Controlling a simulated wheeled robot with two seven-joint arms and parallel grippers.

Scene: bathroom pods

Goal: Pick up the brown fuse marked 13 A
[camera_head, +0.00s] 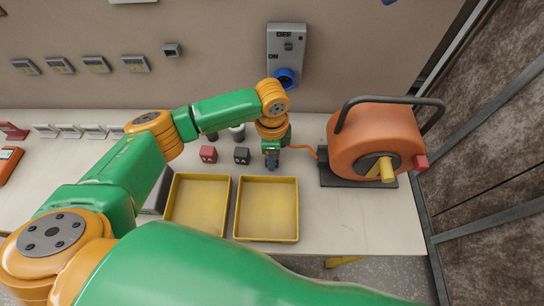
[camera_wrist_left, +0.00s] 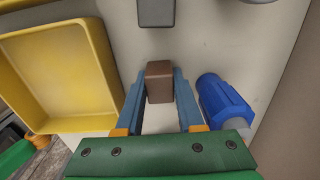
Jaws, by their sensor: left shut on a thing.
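The brown fuse (camera_wrist_left: 159,82) is a small brown block between the blue fingers of my left gripper (camera_wrist_left: 160,92) in the left wrist view. The fingers press on both its sides. No marking on it can be read from here. In the head view my left gripper (camera_head: 272,160) points down over the bench, just behind the right yellow tray. The fuse cannot be made out there. I cannot tell whether it is clear of the bench top. My right gripper is not in view.
Two yellow trays (camera_head: 239,239) (camera_head: 171,218) stand in front; both look empty. A red block (camera_head: 208,154) and a dark block (camera_head: 242,155) sit left of the gripper. A blue plug (camera_wrist_left: 224,103) lies close beside it. An orange cable reel (camera_head: 350,150) stands right.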

